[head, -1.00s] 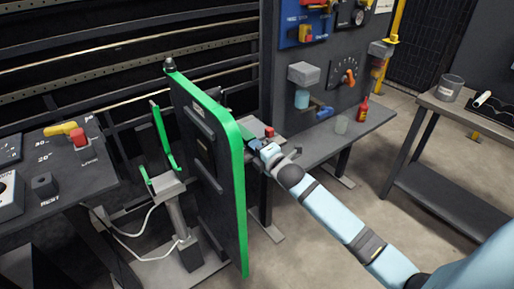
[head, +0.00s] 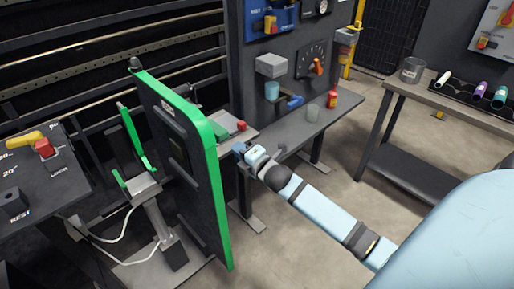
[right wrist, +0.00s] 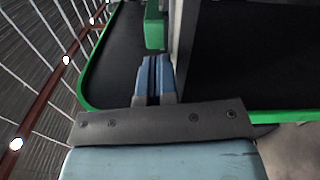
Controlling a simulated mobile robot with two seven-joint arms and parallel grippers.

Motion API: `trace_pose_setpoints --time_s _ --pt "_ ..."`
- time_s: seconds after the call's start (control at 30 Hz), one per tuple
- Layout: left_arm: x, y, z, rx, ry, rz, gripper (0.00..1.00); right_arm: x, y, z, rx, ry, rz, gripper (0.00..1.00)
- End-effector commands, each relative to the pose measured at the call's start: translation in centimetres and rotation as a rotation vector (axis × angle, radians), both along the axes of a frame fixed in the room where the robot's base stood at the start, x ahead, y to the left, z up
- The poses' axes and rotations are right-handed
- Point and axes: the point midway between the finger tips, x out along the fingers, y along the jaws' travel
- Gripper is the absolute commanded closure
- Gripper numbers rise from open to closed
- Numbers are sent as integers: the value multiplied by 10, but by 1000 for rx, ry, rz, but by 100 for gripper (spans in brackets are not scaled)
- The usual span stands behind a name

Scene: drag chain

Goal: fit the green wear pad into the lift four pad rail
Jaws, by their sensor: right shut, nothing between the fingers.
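A dark upright panel with a green rim (head: 208,150) stands left of my right gripper (head: 240,149). A small green block, which looks like the wear pad (head: 219,131), shows past the panel's edge. In the right wrist view a green block (right wrist: 155,28) lies just beyond my closed blue fingertips (right wrist: 154,66), beside a grey bar (right wrist: 184,38) along the dark green-rimmed surface. I cannot tell whether this bar is the lift four pad rail, nor whether the block touches it. My right gripper is shut and empty. My left gripper is not in view.
A green-trimmed stand (head: 145,187) is left of the panel. A side table (head: 410,95) is at right, with clear floor before it.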

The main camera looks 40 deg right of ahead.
Motion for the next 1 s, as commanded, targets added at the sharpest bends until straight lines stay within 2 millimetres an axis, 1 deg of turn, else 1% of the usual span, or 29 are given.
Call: trace_pose_setpoints --time_s 0.03,0.1,0.3,0.4,0.5,0.7,1.0 --pt "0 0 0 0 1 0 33 -13 -1 -1 -1 3 0 100" --pt "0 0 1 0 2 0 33 -30 -2 0 0 2 1 100" --pt "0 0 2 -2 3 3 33 -74 -6 0 -1 1 0 100" --pt "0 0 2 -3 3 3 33 -91 -7 1 1 1 0 100" --pt "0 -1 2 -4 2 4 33 -102 -8 0 0 0 0 100" --pt "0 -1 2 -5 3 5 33 -112 -9 1 -1 -1 0 100" --pt "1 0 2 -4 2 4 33 -112 -9 1 3 -1 0 100"
